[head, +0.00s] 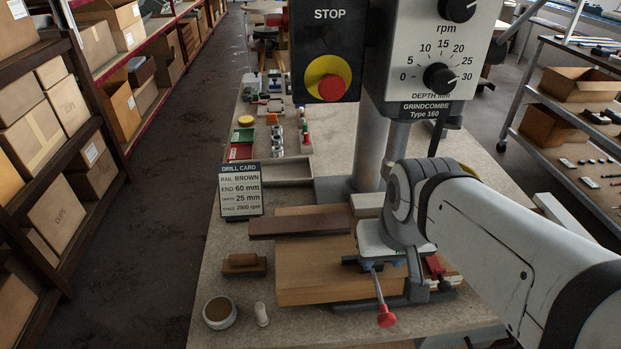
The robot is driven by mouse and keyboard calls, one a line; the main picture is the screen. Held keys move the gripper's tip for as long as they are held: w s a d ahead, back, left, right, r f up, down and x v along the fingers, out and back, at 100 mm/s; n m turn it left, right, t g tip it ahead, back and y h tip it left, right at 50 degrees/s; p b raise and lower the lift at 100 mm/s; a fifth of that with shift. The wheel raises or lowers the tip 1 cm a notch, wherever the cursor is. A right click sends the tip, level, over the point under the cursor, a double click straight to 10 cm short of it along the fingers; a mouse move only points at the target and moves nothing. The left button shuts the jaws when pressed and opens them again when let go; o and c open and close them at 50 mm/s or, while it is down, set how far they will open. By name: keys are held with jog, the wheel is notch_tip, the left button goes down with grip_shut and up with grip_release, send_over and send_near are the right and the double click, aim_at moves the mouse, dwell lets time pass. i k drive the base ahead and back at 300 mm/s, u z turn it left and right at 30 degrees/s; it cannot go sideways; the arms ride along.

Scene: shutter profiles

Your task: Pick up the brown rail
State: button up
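The brown rail (300,225) is a dark brown bar. It lies level across the left part of a wooden board (310,280) at the drill press, with its left end past the board's edge. Its right end stops close to my wrist. My arm reaches in from the lower right. My gripper (378,256) is low over the right part of the board, right of and nearer than the rail, apart from it. My fingertips are not clear against the dark parts there, so I cannot tell whether they are open. I see nothing clearly held.
The drill press column (370,150) and control panel (436,55) stand behind the rail. A drill card (241,190) reading rail brown, 60 mm end, 25 mm depth stands left. A red-tipped lever (386,316), brush (244,264) and round tin (219,312) are near the front.

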aim_at(336, 223)
jog(key=z, duration=0.6)
jog(key=k, duration=1.35)
jog(key=u, duration=0.6)
jog(key=i, duration=1)
